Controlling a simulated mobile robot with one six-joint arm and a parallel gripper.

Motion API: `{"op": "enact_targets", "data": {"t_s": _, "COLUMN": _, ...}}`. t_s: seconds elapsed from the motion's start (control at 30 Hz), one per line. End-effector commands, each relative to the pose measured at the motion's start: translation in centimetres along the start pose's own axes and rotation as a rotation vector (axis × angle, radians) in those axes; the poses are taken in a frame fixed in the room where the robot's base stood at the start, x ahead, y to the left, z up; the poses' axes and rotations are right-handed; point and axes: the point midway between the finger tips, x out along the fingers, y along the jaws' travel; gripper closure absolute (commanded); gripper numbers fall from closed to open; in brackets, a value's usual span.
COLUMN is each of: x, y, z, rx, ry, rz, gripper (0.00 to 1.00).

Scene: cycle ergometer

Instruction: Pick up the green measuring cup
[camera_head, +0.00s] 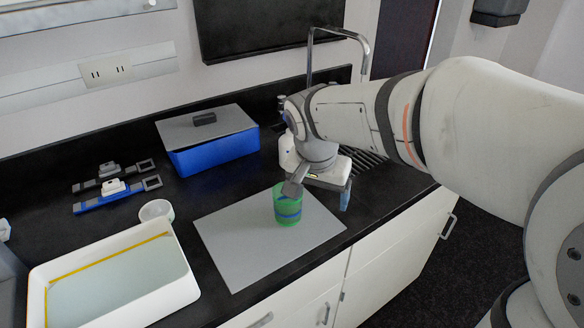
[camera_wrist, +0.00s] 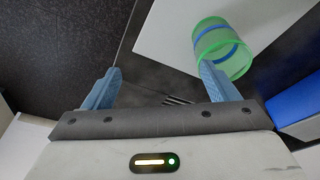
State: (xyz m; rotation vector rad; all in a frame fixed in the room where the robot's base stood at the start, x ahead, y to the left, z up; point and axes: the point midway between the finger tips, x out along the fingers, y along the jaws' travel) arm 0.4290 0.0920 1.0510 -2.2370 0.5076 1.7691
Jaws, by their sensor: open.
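The green measuring cup (camera_head: 288,210) stands upright on a grey board in the head view, a blue band around it. In the wrist view the cup (camera_wrist: 218,40) shows as a see-through green cylinder at the upper right, its open rim towards me. My gripper (camera_head: 319,194) is open and empty, beside the cup on its right. In the wrist view the blue fingers of my gripper (camera_wrist: 160,72) are spread wide. The right fingertip overlaps the cup's rim; I cannot tell if they touch. The cup is not between the fingers.
The grey board (camera_head: 230,245) lies on the black counter. A white tray (camera_head: 190,287) is at the front left, with a small white cup (camera_head: 156,210) behind it. A blue box (camera_head: 215,155) with a grey lid stands at the back. A tap (camera_head: 363,60) rises behind my arm.

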Motion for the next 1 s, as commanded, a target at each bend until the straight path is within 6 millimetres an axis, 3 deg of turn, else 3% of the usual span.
{"op": "enact_targets", "data": {"t_s": 0.03, "x": 0.9, "y": -2.2, "z": -0.4, "rx": 0.036, "ry": 0.008, "rz": 0.011, "gripper": 0.15}}
{"op": "enact_targets", "data": {"t_s": 0.1, "x": 1.2, "y": -4.5, "z": -1.0, "rx": 0.099, "ry": 0.023, "rz": 0.024, "gripper": 0.14}}
{"op": "enact_targets", "data": {"t_s": 0.3, "x": 1.8, "y": -8.1, "z": -1.6, "rx": 0.202, "ry": 0.054, "rz": 0.036, "gripper": 0.14}}
{"op": "enact_targets", "data": {"t_s": 1.0, "x": 9.4, "y": -8.8, "z": -1.4, "rx": 0.218, "ry": 0.057, "rz": 0.037, "gripper": 0.14}}
